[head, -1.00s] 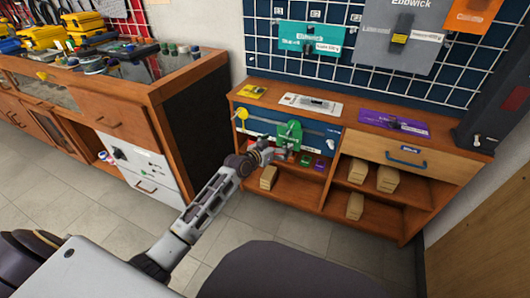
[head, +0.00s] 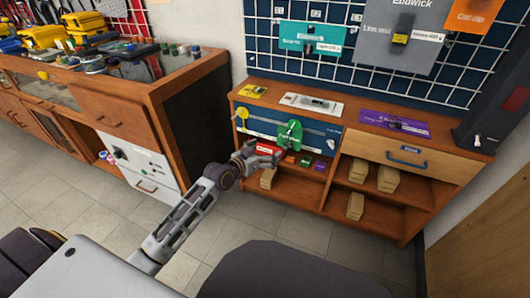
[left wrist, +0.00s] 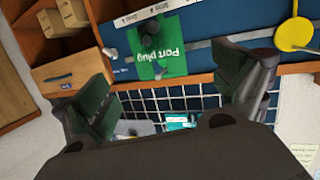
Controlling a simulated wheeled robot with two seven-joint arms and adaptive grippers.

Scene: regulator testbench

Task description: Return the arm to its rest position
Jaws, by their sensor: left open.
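My left gripper (head: 262,155) is in front of the wooden testbench (head: 335,160), just below and left of the green port plug plate (head: 289,135). In the left wrist view the left gripper (left wrist: 165,95) has its two dark green finger pads wide apart with nothing between them. The green plate (left wrist: 158,50) shows there beyond the fingers, with a dark round knob on it, apart from the gripper. My left arm reaches up from the lower left in the head view. My right gripper is not in view.
A cabinet with tools and yellow cases (head: 42,38) stands at the left. Small boxes (head: 305,160) and brown blocks (head: 388,179) sit on the bench shelves. A purple card (head: 394,123) lies on top. Grey tiled floor (head: 300,235) is open in front.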

